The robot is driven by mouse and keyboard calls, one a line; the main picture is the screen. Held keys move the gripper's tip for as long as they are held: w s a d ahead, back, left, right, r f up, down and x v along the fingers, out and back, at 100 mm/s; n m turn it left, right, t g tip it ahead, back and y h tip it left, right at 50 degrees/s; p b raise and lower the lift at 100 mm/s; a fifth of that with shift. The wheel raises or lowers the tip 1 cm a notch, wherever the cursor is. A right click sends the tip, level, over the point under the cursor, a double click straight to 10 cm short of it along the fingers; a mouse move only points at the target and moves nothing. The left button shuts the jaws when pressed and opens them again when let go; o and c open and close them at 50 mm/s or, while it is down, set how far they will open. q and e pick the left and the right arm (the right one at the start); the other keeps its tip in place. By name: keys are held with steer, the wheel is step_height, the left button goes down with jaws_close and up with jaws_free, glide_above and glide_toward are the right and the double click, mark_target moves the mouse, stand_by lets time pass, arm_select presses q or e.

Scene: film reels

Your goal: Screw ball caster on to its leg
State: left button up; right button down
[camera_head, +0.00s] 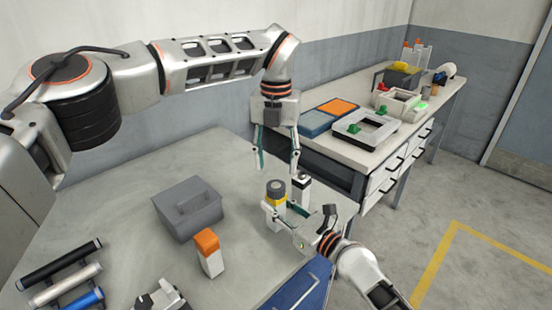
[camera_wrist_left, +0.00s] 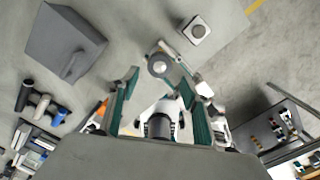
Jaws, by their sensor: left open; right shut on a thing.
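My right gripper (camera_head: 275,210) is shut on an upright piece with a yellow band and a grey round top (camera_head: 276,188), near the table's right edge. I take this piece for the caster or its leg, but cannot tell which. In the left wrist view, the round grey top (camera_wrist_left: 158,66) shows between my left fingers' tips. My left gripper (camera_head: 275,164) is open and points down, empty, just above that piece and apart from it. A white post with a black top (camera_head: 301,186) stands just behind and to the right; it also shows in the left wrist view (camera_wrist_left: 196,30).
On the table are a grey lidded box (camera_head: 180,222), an orange-capped white bottle (camera_head: 210,258) and black, silver and blue cylinders (camera_head: 85,299) at the left. A blue item (camera_head: 300,288) is at the front. A workbench (camera_head: 390,150) with trays stands behind.

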mark_target(276, 185)
arm_select(q)
steer(key=shift+r+n, duration=0.25)
steer(key=shift+n, duration=0.95)
steer(key=shift+f, duration=0.1)
steer(key=shift+f, duration=3.95)
steer(key=c, duration=1.1)
steer(key=o, duration=1.3)
steer(key=shift+c, duration=0.2)
